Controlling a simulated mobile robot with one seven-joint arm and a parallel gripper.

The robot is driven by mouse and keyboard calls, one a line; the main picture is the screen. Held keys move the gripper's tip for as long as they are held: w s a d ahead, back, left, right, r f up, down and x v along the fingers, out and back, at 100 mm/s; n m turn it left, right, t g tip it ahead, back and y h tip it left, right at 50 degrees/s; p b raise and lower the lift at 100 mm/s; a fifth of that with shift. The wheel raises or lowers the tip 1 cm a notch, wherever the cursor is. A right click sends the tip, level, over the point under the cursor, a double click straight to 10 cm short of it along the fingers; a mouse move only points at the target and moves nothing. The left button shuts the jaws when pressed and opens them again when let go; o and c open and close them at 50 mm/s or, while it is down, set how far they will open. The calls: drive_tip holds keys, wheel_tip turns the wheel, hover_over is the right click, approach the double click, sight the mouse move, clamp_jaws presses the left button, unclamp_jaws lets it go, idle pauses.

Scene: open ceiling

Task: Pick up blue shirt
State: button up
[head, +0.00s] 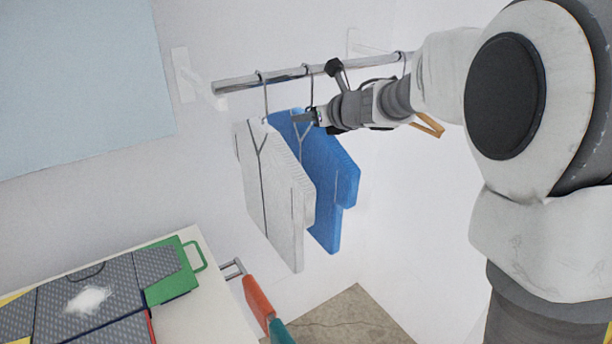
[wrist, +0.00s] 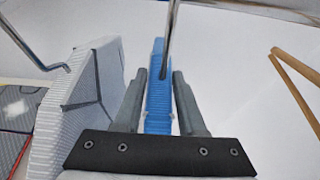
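The blue shirt (head: 325,175) hangs from a hook on the metal rail, just right of and behind a white shirt (head: 270,190). In the wrist view the blue shirt (wrist: 157,85) shows as a narrow upright strip between my gripper's two fingers. My gripper (head: 305,117) is at the top of the blue shirt, near its hanger. In the wrist view my gripper (wrist: 160,90) is open, with gaps showing between the fingers and the shirt. The hanger's metal hook (wrist: 171,40) rises in front of the strip. The white shirt (wrist: 85,95) is close beside the left finger.
The metal rail (head: 285,75) runs along the wall above the shirts. A wooden hanger (head: 430,125) hangs to the right; it also shows in the wrist view (wrist: 300,80).

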clamp_jaws()
idle(1.0)
